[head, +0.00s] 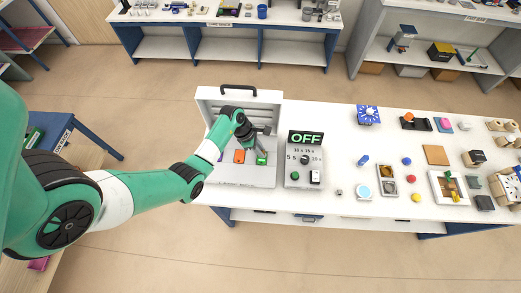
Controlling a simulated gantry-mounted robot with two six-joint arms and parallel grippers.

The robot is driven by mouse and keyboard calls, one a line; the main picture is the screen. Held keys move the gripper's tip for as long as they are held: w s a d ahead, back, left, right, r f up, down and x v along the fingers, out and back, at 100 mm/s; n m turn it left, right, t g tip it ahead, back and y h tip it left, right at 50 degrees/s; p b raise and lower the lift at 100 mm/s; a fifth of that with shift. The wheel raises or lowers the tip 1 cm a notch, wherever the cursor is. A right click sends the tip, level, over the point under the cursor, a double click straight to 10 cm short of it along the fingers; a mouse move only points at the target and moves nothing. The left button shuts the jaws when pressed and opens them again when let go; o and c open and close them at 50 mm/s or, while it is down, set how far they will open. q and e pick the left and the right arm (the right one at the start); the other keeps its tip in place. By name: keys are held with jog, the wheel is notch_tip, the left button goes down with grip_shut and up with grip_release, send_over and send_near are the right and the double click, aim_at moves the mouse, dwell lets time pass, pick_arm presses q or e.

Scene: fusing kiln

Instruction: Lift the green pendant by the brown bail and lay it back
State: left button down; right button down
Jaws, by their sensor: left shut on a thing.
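The green pendant (261,159) is in the open kiln (247,181), toward the right side of its floor. My left gripper (262,149) is over the far end of the pendant, shut on its brown bail. The bail is hidden by the fingers, and I cannot tell whether the pendant is clear of the kiln floor. My right gripper is not in view.
An orange piece (239,157) lies just left of the pendant, and a purple piece (220,156) shows partly beside my arm. The kiln's controller (304,172) reads OFF, close on the right. Small items cover the table (340,139) farther right.

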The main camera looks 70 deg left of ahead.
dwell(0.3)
pick_arm(q)
jog(key=c, duration=0.7)
grip_release()
jog(key=p+v, duration=0.3)
jog(key=v, duration=0.8)
jog(key=shift+s+r, duration=0.2)
jog(key=shift+r, duration=0.1)
jog(key=shift+a, duration=0.1)
